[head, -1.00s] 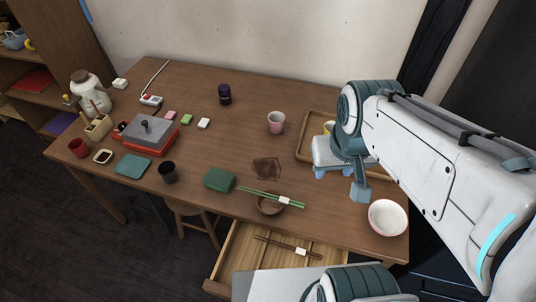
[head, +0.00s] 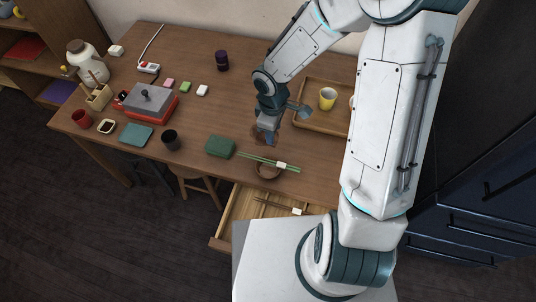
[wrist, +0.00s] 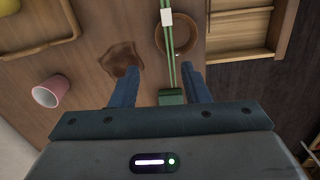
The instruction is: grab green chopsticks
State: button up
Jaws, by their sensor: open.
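The green chopsticks (head: 262,160), a pair with a white band, lie across a small brown bowl (head: 268,173) near the table's front edge. Their left ends are close to a dark green box (head: 220,146). In the wrist view the chopsticks (wrist: 171,55) run up the picture between the finger lines, over the bowl (wrist: 160,38), with the green box (wrist: 171,98) at their lower end. My gripper (head: 268,137) is open and empty, above the table just behind the chopsticks. Its two blue fingers (wrist: 160,72) point down toward them, apart from them.
A wooden tray (head: 325,119) with a yellow cup (head: 327,98) lies right of my gripper. A black cup (head: 171,139) stands left of the green box. A pink cup (wrist: 50,91) shows in the wrist view.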

jog(key=a+f, duration=0.1)
jog(key=b, duration=0.1)
send_over(266, 160)
jog(key=shift+n, duration=0.3)
jog(key=f, duration=0.5)
jog(key=d+f, duration=0.1)
jog(key=f, duration=0.2)
jog(key=shift+w+f, duration=0.2)
jog(key=shift+f, duration=0.1)
jog(key=shift+s+a+f+b, duration=0.1)
jog(key=shift+a+f+b, duration=0.15)
jog(key=shift+f, duration=1.05)
jog(key=shift+s+a+f+b, duration=0.15)
jog(key=shift+a+f, duration=0.1)
jog(key=shift+f, duration=1)
grip_shut()
